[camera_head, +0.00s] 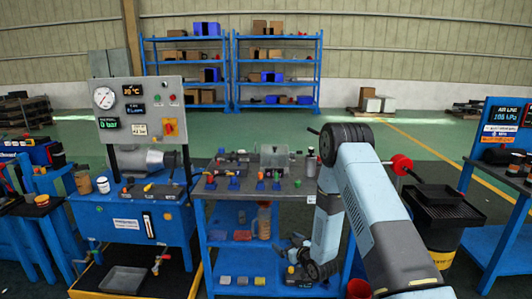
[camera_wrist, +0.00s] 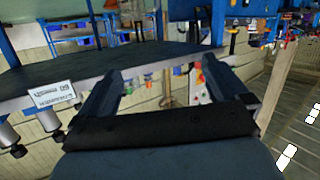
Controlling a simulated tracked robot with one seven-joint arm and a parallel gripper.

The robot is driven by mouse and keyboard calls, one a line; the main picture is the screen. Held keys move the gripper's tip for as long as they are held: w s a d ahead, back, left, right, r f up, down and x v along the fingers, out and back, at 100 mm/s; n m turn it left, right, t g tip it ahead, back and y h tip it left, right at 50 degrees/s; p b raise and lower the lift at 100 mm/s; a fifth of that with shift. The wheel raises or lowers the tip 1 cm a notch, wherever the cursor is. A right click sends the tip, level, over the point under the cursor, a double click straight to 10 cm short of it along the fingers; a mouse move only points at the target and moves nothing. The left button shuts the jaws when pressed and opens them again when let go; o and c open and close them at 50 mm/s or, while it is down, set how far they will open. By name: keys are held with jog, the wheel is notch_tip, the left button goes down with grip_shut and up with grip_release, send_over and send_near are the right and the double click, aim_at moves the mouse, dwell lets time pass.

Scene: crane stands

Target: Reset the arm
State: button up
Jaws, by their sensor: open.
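My arm (camera_head: 360,190) rises from the lower right, bends at a high elbow and hangs down in front of the grey-topped blue work table (camera_head: 270,187). My gripper (camera_head: 297,247) is low, by the table's lower shelf, in the head view. In the wrist view my gripper (camera_wrist: 165,72) shows two spread fingers with nothing held between them. A dark slab edge with a white label (camera_wrist: 54,96) lies close beyond the left finger. The wrist picture is tilted, and I cannot tell whether the fingers touch anything.
A blue test bench with a grey gauge panel (camera_head: 142,110) stands at the left. Small fittings and a metal box (camera_head: 274,155) are on the table top. A black tray on a drum (camera_head: 440,205) stands right of my arm. Blue shelves (camera_head: 278,70) stand behind, across open green floor.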

jog(key=w+d+r+m+g+h, duration=0.1)
jog(key=d+r+h, duration=0.15)
jog(key=r, duration=0.55)
jog(key=w+d+r+h, duration=0.1)
jog(key=d+r, duration=0.2)
jog(key=r, duration=0.6)
jog(key=s+d+r+m+g+h, duration=0.1)
jog(key=s+d+r, duration=0.1)
jog(key=s+r, duration=0.35)
jog(key=s+d+r+m+g+h, duration=0.1)
jog(key=s+d+r+h, duration=0.15)
jog(key=r, duration=0.65)
jog(key=s+d+r+m+g, duration=0.1)
jog(key=s+d+r, duration=0.1)
jog(key=s+r, duration=0.45)
jog(key=s+d+r+m+g, duration=0.15)
jog(key=s+r, duration=0.25)
jog(key=s, duration=0.6)
jog(key=s+r+m+g, duration=0.1)
jog(key=s, duration=0.8)
jog(key=s+d+r+g, duration=0.1)
jog(key=s+r, duration=0.1)
jog(key=s, duration=0.8)
jog(key=shift+d+r+m+h, duration=0.2)
jog(key=shift+d+m+h, duration=0.05)
jog(key=shift+m+h, duration=0.1)
jog(key=shift+s, duration=0.1)
